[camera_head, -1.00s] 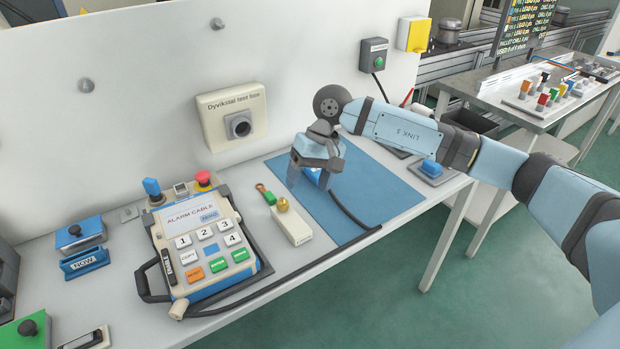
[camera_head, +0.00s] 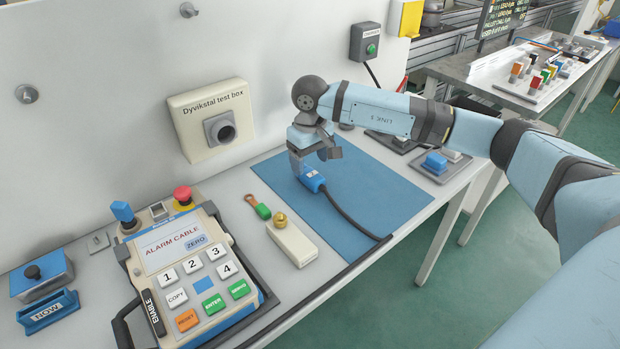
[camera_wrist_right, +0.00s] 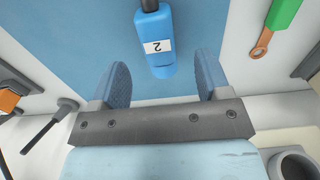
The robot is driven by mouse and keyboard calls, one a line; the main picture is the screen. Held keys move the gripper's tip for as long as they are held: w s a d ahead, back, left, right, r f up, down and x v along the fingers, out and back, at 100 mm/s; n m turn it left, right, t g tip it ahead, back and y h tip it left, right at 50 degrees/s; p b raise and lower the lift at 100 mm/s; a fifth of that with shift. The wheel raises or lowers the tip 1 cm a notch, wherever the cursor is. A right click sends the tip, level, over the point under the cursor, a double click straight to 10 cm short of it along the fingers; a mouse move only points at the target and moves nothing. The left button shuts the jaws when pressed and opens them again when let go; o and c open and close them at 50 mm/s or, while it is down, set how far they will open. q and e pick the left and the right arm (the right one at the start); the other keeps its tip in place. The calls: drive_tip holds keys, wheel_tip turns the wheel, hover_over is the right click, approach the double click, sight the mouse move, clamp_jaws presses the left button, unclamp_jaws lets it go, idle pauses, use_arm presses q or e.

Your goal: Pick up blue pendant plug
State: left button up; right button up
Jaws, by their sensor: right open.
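The blue pendant plug (camera_head: 313,181) lies on the blue mat (camera_head: 375,187) in the head view, with its black cable running toward the front edge. In the right wrist view the plug (camera_wrist_right: 157,45) bears a white label with a 2. My right gripper (camera_head: 312,164) is just above and behind the plug. In the wrist view its two blue fingers (camera_wrist_right: 162,82) stand apart, with the plug's end in line with the gap between them. The fingers do not grip it. My left gripper is not in view.
The teach pendant (camera_head: 190,265) stands at the left. A green-handled tool (camera_head: 262,210) and a pale block with a brass knob (camera_head: 292,243) lie left of the mat. The Dyvikstal test box (camera_head: 205,125) is on the wall behind. The mat's right part is clear.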

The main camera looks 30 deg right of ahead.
sight(310, 172)
drive_tip(key=shift+w+d+f, duration=0.1)
drive_tip(key=shift+f, duration=1.3)
drive_tip(key=shift+w+d+f, duration=0.1)
drive_tip(key=shift+f, duration=1.25)
drive_tip(key=shift+a, duration=0.1)
drive_tip(key=shift+c, duration=0.4)
drive_tip(key=c, duration=1)
